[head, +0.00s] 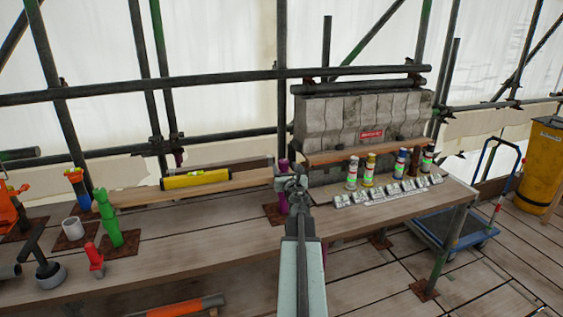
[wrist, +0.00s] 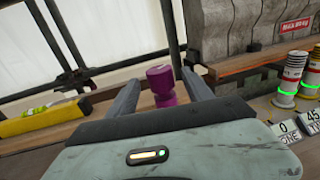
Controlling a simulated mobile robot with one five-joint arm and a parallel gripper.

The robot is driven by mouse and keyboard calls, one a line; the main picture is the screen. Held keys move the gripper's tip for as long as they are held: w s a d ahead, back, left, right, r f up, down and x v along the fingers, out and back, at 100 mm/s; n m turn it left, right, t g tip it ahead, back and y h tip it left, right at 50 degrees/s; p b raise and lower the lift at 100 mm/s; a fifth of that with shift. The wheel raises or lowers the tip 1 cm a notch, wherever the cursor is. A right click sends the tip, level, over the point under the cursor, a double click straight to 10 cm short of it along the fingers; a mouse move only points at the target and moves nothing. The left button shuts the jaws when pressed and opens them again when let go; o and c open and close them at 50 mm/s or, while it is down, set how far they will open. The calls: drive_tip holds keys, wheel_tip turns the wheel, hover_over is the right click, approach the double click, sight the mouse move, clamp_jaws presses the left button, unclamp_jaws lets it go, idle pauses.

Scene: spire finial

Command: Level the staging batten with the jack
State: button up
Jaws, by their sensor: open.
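The wooden batten (head: 246,182) runs along the bench in the head view, with a yellow spirit level (head: 195,179) lying on it. Its left end is near a green jack (head: 108,220), and its right end is near a purple jack (head: 282,194), partly hidden by my arm. In the head view my gripper (head: 291,180) is in front of the purple jack. In the wrist view my fingers are open, with the purple jack head (wrist: 161,83) showing between them, apart from both. I cannot tell whether the fingertips reach around it. The yellow level (wrist: 40,119) is at left.
Several banded canisters (head: 369,170) and small number cards (head: 387,190) stand on the bench to the right, before a stone block (head: 362,115). A red piece (head: 94,262), a white cylinder (head: 73,228) and tools occupy the left. A blue trolley (head: 455,228) stands on the floor at right.

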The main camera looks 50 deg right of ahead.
sight(282, 160)
drive_tip(key=x, duration=0.6)
drive_tip(key=shift+w+d, duration=0.15)
drive_tip(key=shift+d, duration=0.1)
drive_tip(key=shift+a, duration=0.1)
clamp_jaws()
drive_tip(key=shift+w+a+n+t+y, duration=0.1)
drive_tip(key=shift+a+n+t+y, duration=0.4)
drive_tip(key=shift+n+y, duration=2.4)
drive_tip(key=shift+a+n+t+y, duration=0.45)
drive_tip(key=shift+n+y, duration=1.4)
drive_tip(key=shift+y, duration=2.2)
drive_tip(key=shift+w+a+n+t+y, duration=0.2)
drive_tip(key=shift+a+n+y, duration=0.5)
drive_tip(key=shift+n+y, duration=2.2)
drive_tip(key=shift+s+a+m+y, duration=0.1)
drive_tip(key=shift+s+m+y, duration=0.05)
drive_tip(key=shift+m+y, duration=0.4)
